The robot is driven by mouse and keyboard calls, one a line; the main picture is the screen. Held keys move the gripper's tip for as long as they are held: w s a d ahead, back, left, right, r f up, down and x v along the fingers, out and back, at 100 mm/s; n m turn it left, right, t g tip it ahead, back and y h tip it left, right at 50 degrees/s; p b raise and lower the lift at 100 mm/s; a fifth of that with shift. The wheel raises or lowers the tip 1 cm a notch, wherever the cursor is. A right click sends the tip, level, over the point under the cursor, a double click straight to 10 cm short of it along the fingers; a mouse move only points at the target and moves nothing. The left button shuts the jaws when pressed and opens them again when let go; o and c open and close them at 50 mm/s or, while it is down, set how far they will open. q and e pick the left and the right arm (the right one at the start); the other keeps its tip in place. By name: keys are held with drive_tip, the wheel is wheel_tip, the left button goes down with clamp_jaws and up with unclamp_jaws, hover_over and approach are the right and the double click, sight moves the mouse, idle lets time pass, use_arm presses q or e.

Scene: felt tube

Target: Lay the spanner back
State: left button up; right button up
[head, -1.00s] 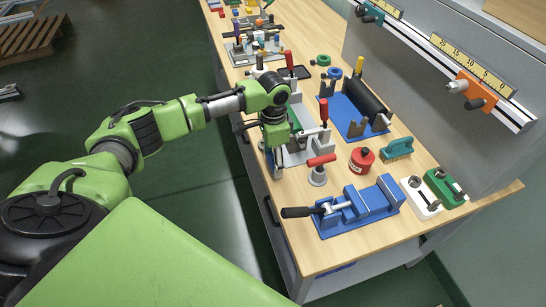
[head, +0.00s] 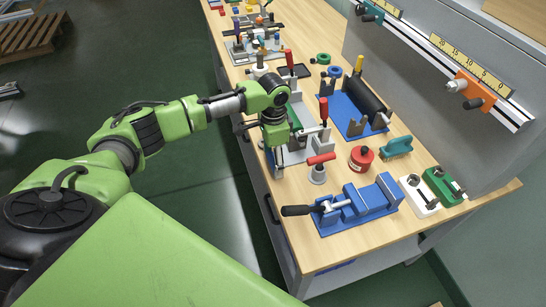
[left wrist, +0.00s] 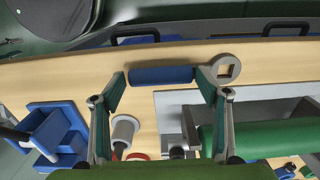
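The spanner (left wrist: 162,76) has a blue handle and a grey ring head with a square hole. In the left wrist view it lies on the wooden bench top near the bench edge, its head to the right. In the head view my left gripper (head: 275,150) is low at the bench's left edge, and the spanner cannot be made out there. My right gripper is not in view.
Close to the gripper stand a grey fixture (head: 297,153) and a red-handled grey piece (head: 318,174). Bare wood shows at the front corner.

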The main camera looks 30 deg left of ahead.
sight(273, 161)
use_arm(q)
drive_tip(key=shift+o, duration=0.6)
drive_tip(key=shift+r, duration=0.1)
wheel_tip(273, 161, up, 12)
drive_tip(key=shift+f, duration=0.25)
idle(0.4)
